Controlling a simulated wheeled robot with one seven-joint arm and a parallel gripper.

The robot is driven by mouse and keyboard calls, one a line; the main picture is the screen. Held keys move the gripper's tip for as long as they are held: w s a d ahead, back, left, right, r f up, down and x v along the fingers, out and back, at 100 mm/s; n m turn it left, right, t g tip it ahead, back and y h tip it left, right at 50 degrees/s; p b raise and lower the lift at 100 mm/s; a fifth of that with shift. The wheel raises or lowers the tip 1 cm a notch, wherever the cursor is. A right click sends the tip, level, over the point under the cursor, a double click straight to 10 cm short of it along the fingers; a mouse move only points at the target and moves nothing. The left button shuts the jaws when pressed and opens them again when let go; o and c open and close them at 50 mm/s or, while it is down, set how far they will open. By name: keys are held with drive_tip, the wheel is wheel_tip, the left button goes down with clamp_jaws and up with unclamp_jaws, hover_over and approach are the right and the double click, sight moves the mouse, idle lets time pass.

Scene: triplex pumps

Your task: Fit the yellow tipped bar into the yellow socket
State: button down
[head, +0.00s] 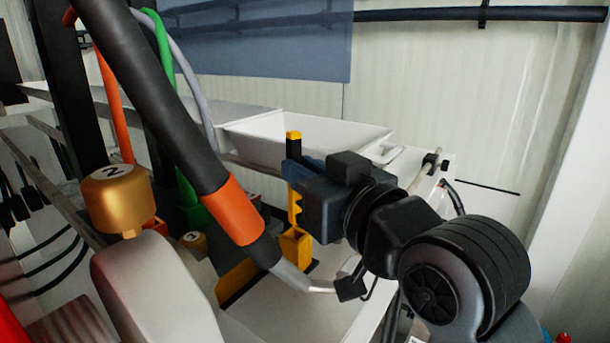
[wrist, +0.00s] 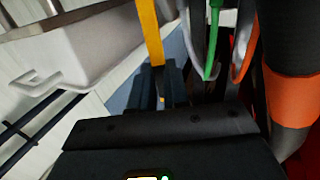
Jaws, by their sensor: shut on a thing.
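My gripper (head: 297,172) is shut on an upright bar (head: 293,136) with a yellow tip and a black section below it. A notched yellow length (head: 296,203) shows under my fingers, in line with the bar. The yellow socket (head: 294,246), a square open-topped box, stands directly below. The bar's lower end appears close to the socket's mouth, but I cannot tell whether it is inside. In the wrist view, a yellow length of the bar (wrist: 150,35) runs up from between my dark fingers (wrist: 152,88). The socket is not distinguishable there.
A white tray (head: 262,139) lies behind the bar. A thick black hose with an orange band (head: 232,211) crosses in front at the left. A gold cap marked 2 (head: 116,197) stands farther left. Green, grey and orange hoses hang near the bar.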

drive_tip(key=shift+f, duration=0.25)
drive_tip(key=shift+f, duration=0.15)
drive_tip(key=shift+f+b, duration=0.3)
drive_tip(key=shift+f, duration=0.05)
drive_tip(key=shift+f, duration=0.1)
drive_tip(key=c, duration=1.1)
unclamp_jaws()
